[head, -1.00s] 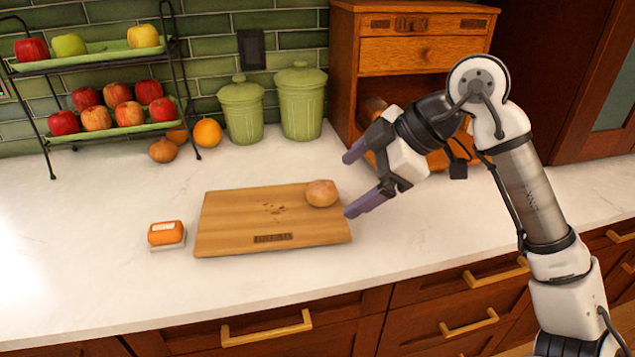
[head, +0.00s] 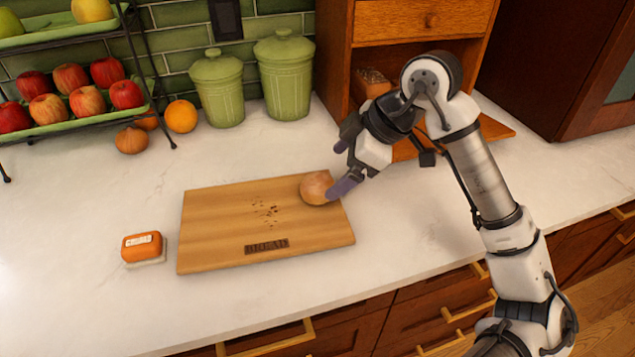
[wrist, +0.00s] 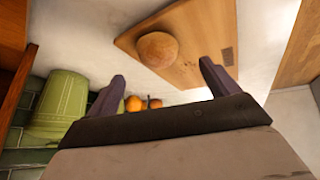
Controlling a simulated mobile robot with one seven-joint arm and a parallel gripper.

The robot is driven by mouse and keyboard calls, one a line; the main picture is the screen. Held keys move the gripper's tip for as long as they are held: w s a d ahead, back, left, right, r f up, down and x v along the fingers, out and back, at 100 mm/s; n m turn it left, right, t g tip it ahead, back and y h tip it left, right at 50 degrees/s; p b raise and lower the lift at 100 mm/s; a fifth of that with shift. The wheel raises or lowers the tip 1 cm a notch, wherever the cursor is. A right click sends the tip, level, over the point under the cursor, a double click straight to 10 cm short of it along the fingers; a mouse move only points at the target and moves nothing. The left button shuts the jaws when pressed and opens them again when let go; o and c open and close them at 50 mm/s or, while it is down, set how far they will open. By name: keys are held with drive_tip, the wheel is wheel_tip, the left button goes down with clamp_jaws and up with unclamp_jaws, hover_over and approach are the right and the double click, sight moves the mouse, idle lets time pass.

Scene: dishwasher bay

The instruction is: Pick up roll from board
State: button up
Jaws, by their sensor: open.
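A round brown roll (head: 315,187) sits on the right back part of the wooden bread board (head: 220,225), which lies flat on the white counter. My gripper (head: 342,168) is open, just right of the roll, with one purple finger overlapping the roll's right edge in the head view. In the wrist view my gripper (wrist: 160,78) has its two purple fingers wide apart. There the roll (wrist: 157,50) lies beyond the fingertips, between their lines, on the board (wrist: 200,30). Nothing is between the fingers. Whether a finger touches the roll, I cannot tell.
Two green canisters (head: 285,80) stand behind the board. A wooden bread box (head: 410,35) stands back right, near my arm. A two-tier fruit rack (head: 150,75) stands back left, with onions and an orange (head: 181,116) beside it. An orange-topped block (head: 143,246) lies left of the board.

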sight(323, 180)
drive_tip(key=shift+p+x, duration=0.9)
drive_tip(key=shift+x, duration=2.3)
drive_tip(key=shift+w, duration=0.15)
drive_tip(key=c, duration=1.1)
